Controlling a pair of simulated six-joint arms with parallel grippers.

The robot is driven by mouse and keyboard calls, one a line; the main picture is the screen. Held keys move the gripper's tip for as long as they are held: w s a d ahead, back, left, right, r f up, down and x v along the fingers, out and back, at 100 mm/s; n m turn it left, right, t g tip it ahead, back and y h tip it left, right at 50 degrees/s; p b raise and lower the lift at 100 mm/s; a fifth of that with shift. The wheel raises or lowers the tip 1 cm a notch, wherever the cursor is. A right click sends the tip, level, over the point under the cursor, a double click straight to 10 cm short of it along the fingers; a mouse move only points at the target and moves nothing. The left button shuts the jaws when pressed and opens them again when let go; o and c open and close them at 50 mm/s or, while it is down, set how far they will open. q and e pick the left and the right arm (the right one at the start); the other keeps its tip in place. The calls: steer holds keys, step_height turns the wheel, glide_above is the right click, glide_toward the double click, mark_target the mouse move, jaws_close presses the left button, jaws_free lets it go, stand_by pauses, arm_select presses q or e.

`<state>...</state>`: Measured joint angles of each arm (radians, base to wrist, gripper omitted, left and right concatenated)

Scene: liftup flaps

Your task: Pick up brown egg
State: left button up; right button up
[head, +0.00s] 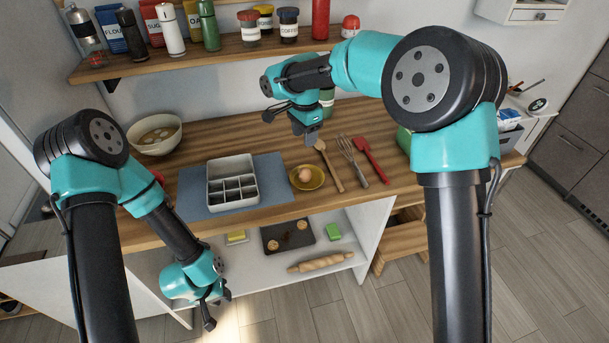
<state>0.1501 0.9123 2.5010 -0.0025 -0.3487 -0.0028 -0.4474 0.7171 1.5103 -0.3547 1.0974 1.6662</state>
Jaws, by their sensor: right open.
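The brown egg (305,174) rests in a small yellow dish (314,183) on the wooden counter, right of the middle. My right gripper (311,139) is open and points down, above and behind the dish, apart from the egg. It seems to hold nothing. My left gripper (214,309) hangs low at the front left, below the counter's front edge and far from the egg. Its dark fingers are small and angled, so its opening is unclear.
A grey divided box (232,165) on a blue mat (273,170) stands left of the dish. A wooden spoon (329,168), whisk (352,161) and red spatula (371,160) lie to its right. A bowl (133,137) stands at back left. Bottles and jars line the shelf (200,58) above.

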mark_target(305, 168)
step_height(305, 168, down, 10)
steer(key=shift+f, duration=0.25)
stand_by(0.3)
steer(key=shift+f, duration=2.6)
steer(key=c, duration=0.4)
steer(key=shift+o, duration=0.2)
steer(key=shift+r, duration=0.1)
